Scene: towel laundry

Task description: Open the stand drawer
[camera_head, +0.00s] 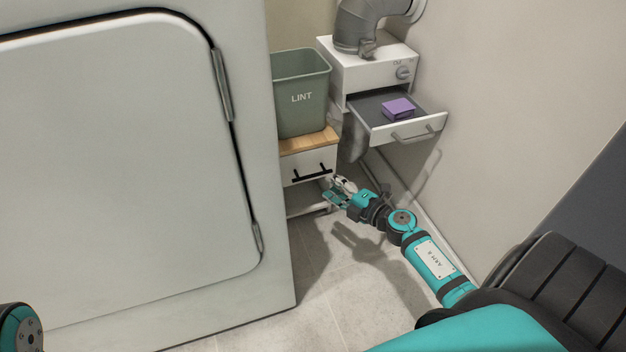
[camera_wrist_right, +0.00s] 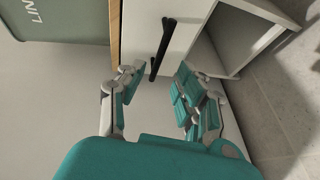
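The stand (camera_head: 308,141) is small, with a wooden top and a white drawer (camera_head: 300,168) that looks closed. The drawer carries a black bar handle (camera_head: 311,173); the handle also shows in the right wrist view (camera_wrist_right: 162,48). My right gripper (camera_head: 334,188) is just in front of the drawer, by the handle's right end. In the right wrist view its fingers (camera_wrist_right: 157,88) are open, and the handle's near end lies in line with the gap between them. I cannot tell whether they touch it. My left gripper is not in view.
A green LINT bin (camera_head: 302,95) stands on the stand. A white wall unit (camera_head: 368,70) on the right has an open drawer (camera_head: 402,128) with a purple block (camera_head: 398,108) in it. A large white machine (camera_head: 130,180) fills the left. Floor (camera_head: 330,275) before the stand is clear.

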